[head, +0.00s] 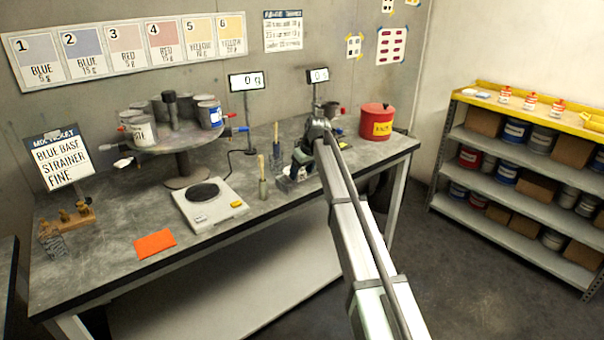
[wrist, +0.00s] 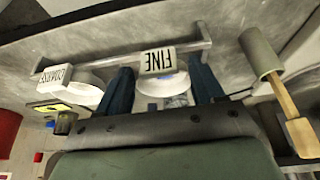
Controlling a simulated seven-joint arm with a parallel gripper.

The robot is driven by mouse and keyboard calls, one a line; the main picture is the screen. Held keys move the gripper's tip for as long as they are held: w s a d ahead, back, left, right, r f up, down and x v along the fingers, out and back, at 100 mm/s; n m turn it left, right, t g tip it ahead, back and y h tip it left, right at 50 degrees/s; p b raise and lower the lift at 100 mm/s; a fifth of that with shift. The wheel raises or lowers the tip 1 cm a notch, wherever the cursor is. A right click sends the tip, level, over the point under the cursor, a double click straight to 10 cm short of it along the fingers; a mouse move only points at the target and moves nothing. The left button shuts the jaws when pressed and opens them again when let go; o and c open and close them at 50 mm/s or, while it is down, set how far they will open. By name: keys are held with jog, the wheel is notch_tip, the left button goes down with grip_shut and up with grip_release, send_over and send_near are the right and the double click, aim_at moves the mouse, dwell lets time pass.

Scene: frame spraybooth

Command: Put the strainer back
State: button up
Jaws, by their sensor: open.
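In the wrist view, a grey rack bar (wrist: 108,64) carries a FINE label (wrist: 158,61) and a COARSE label (wrist: 55,77), both upside down in the picture. A white strainer (wrist: 160,84) sits at the FINE label, and another white strainer (wrist: 84,94) at the COARSE label. My gripper (wrist: 162,82) is open, with one dark blue finger on each side of the FINE strainer. I cannot tell whether the fingers touch it. In the head view my gripper (head: 302,156) is over the small rack (head: 290,183) on the bench, hiding much of it.
A brush in a grey holder (wrist: 262,55) stands close beside the rack. A scale (head: 211,204), paint carousel (head: 172,145) and orange cloth (head: 155,243) are left on the bench (head: 110,265). A red can (head: 375,122) stands right. The job ticket (head: 60,157) reads blue base, strainer fine.

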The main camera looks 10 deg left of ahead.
jog(key=v, duration=1.2)
